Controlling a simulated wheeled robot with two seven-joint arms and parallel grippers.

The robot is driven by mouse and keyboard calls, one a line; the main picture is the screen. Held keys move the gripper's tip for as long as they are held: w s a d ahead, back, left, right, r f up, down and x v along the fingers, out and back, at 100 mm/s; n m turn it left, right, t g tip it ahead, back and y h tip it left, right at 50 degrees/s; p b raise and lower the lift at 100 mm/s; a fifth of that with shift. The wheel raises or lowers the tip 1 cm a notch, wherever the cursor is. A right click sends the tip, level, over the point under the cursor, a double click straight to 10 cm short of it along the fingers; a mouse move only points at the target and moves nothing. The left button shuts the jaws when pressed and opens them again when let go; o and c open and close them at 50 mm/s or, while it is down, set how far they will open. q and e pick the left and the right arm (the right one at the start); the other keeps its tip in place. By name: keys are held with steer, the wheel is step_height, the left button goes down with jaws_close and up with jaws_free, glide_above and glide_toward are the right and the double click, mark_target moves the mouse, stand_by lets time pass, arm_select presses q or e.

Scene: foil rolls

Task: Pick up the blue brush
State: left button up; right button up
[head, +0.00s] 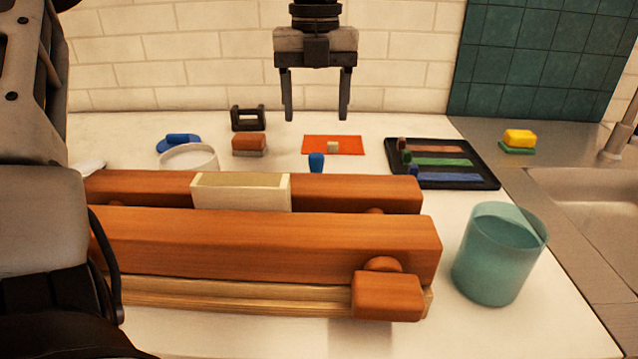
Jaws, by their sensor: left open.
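Several small blue things are in the head view, and I cannot tell for sure which is the blue brush. One blue piece (183,139) lies on a blue base at the back left. A small blue upright piece (316,161) shows behind the wooden beams, its lower end hidden. A blue strip with a small blue block (445,176) lies in the front of the black tray (490,184), beside green and brown ones. My left gripper (316,108) is open and empty, fingers down, above the back of the table. My right gripper is not in view.
Large wooden beams (270,240) with a cream box (240,194) fill the front. A teal cup (498,255) stands at right. An orange mat (350,145), a brown block (249,142), a black stand (248,117) and a yellow sponge (519,138) are further back.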

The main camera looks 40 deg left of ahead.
mark_target(316, 154)
arm_select(q)
step_height(316, 154, down, 11)
steer(key=shift+f, duration=0.2)
stand_by(0.3)
steer(key=shift+w, duration=0.1)
steer(key=c, duration=1.1)
